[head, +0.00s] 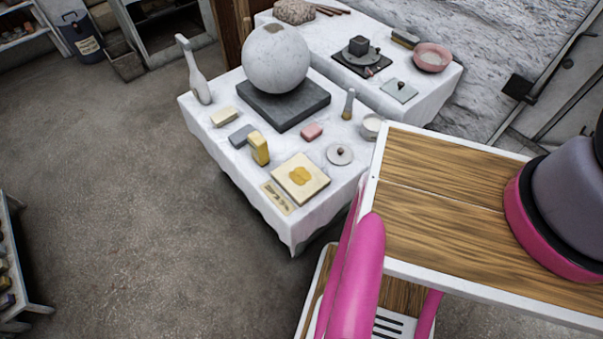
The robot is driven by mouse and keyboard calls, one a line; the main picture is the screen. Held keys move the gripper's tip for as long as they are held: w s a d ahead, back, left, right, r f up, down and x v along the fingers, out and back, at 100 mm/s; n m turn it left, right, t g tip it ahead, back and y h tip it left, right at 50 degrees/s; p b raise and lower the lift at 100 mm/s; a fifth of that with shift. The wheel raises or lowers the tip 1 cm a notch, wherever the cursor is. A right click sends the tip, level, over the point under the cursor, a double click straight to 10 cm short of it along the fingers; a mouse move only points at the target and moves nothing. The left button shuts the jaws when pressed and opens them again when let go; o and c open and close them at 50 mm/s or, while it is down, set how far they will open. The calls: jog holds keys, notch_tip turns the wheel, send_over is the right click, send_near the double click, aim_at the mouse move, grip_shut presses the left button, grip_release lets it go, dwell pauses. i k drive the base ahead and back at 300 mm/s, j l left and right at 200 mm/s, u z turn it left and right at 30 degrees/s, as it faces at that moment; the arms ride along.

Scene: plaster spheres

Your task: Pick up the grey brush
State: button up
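A small upright brush (348,103) with a grey upper part and a tan lower end stands near the right edge of the nearer cloth-covered table (292,235). It looks like the grey brush, though it is small in the picture. It stands to the right of the dark square slab (283,113) and just left of a small pale bowl (372,126). It is apart from both. My gripper is not in view.
A large plaster sphere (275,58) rests on the slab. A pale club-shaped tool (194,70), a yellow block (259,148), a pink block (312,132), a grey lid (339,154) and a tan board (300,177) share the table. Open floor (130,200) lies to the left.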

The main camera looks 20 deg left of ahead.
aim_at(348, 112)
jog(key=i+l+u, duration=0.2)
jog(key=u, duration=0.2)
jog(key=i+l+u, duration=0.2)
jog(key=l+u, duration=0.2)
jog(key=i+l+u, duration=0.1)
jog(key=l+u, duration=0.15)
jog(key=u, duration=0.2)
